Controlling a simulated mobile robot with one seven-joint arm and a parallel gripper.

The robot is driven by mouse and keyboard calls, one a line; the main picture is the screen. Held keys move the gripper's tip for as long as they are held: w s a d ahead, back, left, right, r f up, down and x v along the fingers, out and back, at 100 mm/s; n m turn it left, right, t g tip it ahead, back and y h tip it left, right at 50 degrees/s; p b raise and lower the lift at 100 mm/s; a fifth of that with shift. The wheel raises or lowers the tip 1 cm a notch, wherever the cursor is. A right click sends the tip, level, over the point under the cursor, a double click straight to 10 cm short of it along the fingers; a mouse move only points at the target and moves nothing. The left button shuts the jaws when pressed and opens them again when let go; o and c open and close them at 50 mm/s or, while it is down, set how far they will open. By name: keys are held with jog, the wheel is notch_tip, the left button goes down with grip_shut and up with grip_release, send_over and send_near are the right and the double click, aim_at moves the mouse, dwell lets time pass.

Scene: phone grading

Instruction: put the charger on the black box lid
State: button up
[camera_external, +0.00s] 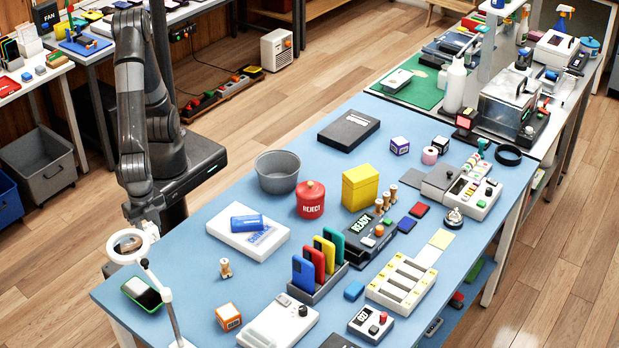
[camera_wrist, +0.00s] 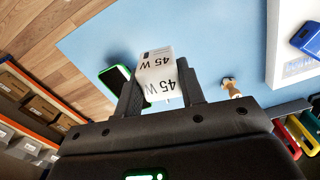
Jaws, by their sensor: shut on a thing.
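The charger (camera_wrist: 156,72), a white block printed "45 W", is between the two dark fingers of my gripper (camera_wrist: 160,90) in the wrist view. My gripper (camera_external: 143,215) is shut on it above the table's left corner, behind the ring magnifier in the external view. That magnifier hides the charger there, or it is too small to make out. The black box lid (camera_external: 349,130), a flat dark slab, lies at the far side of the blue table, well to the right of my gripper. Nothing lies on top of it.
The ring magnifier (camera_external: 131,245) stands close to my gripper. A green-edged phone (camera_external: 142,294) lies below. A white box with a blue phone (camera_external: 247,222), a grey bowl (camera_external: 278,173), a red REJECT pot (camera_external: 310,200) and a yellow box (camera_external: 360,187) stand between my gripper and the lid.

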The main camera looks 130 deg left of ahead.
jog(key=w+a+r+n, duration=0.1)
jog(key=w+a+n, duration=0.3)
jog(key=w+a, duration=0.8)
jog(key=w+a+r+n, duration=0.1)
jog(key=w+a+n, duration=0.4)
jog(key=w+a, duration=0.75)
jog(key=a+n, duration=0.1)
jog(key=a, duration=0.7)
jog(key=s+a+n, duration=0.1)
jog(key=a+n, duration=0.1)
jog(key=a, duration=0.6)
jog(key=s+a+n, duration=0.1)
jog(key=a, duration=0.7)
jog(key=shift+s+r+n, duration=0.2)
jog(key=shift+r+n, duration=0.05)
jog(key=shift+n, duration=0.05)
jog(key=s+a+n, duration=0.2)
jog(key=s+a, duration=0.1)
jog(key=a, duration=0.8)
jog(key=n, duration=0.5)
send_over(348, 128)
notch_tip(348, 128, down, 6)
jog(key=shift+r, duration=0.1)
jog(key=shift+a, duration=0.15)
jog(key=shift+s+f, duration=0.1)
jog(key=shift+f, duration=2.05)
